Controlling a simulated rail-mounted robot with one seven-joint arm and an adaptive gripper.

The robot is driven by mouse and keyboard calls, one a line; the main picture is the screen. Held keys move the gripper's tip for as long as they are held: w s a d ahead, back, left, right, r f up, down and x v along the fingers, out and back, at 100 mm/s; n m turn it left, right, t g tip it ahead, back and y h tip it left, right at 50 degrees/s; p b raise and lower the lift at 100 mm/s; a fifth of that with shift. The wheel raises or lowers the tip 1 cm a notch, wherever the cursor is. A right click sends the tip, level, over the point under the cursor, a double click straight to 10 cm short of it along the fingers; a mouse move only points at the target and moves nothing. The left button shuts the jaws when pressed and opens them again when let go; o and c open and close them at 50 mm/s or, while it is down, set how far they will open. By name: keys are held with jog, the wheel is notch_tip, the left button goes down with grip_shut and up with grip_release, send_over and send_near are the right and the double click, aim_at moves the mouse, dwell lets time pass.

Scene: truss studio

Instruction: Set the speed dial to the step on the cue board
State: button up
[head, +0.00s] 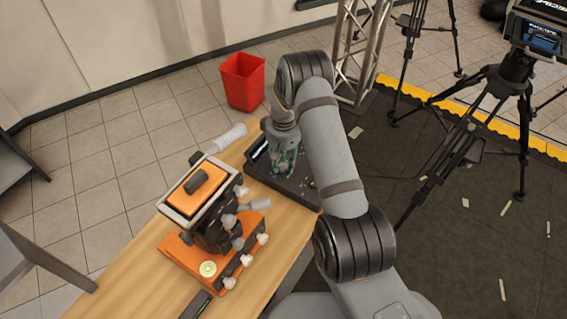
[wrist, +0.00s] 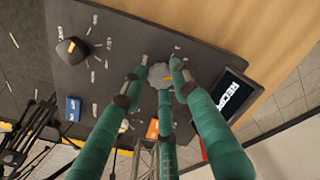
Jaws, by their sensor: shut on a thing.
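A dark control panel (head: 302,192) lies at the far end of the wooden table; it fills the upper wrist view (wrist: 120,40). My gripper (head: 284,168) points down over it. In the wrist view its green fingers (wrist: 158,76) are closed around a small grey round dial (wrist: 158,70) with a yellow mark. Pale step marks surround the dial, but their labels are too small to read. A second, black knob (wrist: 70,50) with an orange pointer sits apart at left. A lit screen (wrist: 230,95) shows large white letters beginning "RECO", partly covered by a finger. I cannot make out a cue board.
A blue button (wrist: 73,109) and an orange button (wrist: 152,129) sit on the panel near my fingers. An orange camera-head device (head: 205,225) with knobs and levers stands on the table (head: 135,285). A red bin (head: 243,82) and tripods (head: 510,90) stand on the floor beyond.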

jog(key=shift+s+f, duration=0.1)
jog(key=shift+s, duration=0.2)
jog(key=shift+w+f+m+b, duration=0.1)
jog(key=shift+f+m+b, duration=0.35)
jog(key=shift+b, duration=0.6)
jog(key=shift+r+m+b, duration=0.1)
jog(key=shift+m+b, duration=0.35)
jog(key=shift+b, duration=0.05)
jog(key=shift+r+m+b, duration=0.25)
jog(key=shift+m+b, duration=0.05)
jog(key=shift+m, duration=0.1)
jog(key=shift+s, duration=0.2)
jog(key=o, duration=1.1)
jog(key=shift+r, duration=0.15)
jog(key=shift+w, duration=0.1)
jog(key=shift+w, duration=0.1)
